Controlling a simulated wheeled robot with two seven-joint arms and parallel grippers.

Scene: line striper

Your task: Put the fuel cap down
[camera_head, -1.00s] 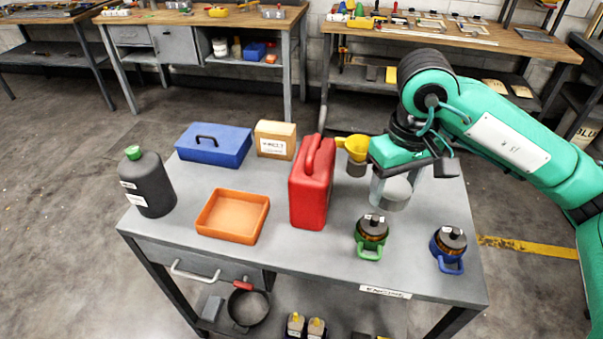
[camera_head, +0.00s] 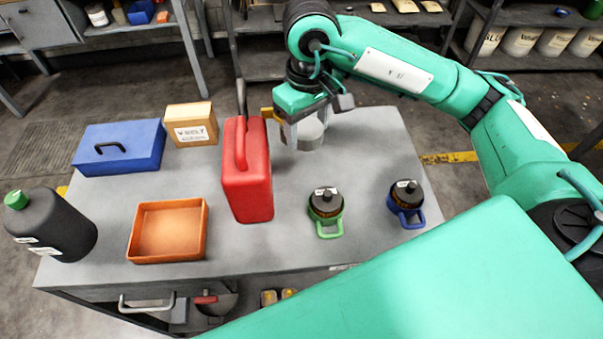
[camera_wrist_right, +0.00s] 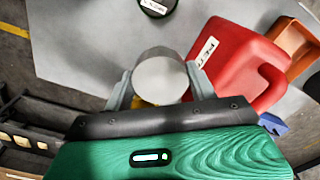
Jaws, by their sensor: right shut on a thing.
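The fuel cap, a plain light grey round piece (camera_head: 311,132), is between the fingers of my right gripper (camera_head: 301,133), over the rear right part of the table. In the wrist view the cap (camera_wrist_right: 160,78) shows as a pale disc with a finger of the gripper (camera_wrist_right: 160,88) on each side. My right gripper is shut on it. I cannot tell whether the cap's underside touches the tabletop. My left gripper is not in view.
A red fuel can (camera_head: 247,175) stands left of the gripper. A yellow item (camera_head: 267,113) is mostly hidden behind it. Green-handled (camera_head: 326,205) and blue-handled (camera_head: 406,200) containers stand in front. An orange tray (camera_head: 135,230), blue box (camera_head: 120,155), cardboard box (camera_head: 190,128) and black bottle (camera_head: 55,228) are left.

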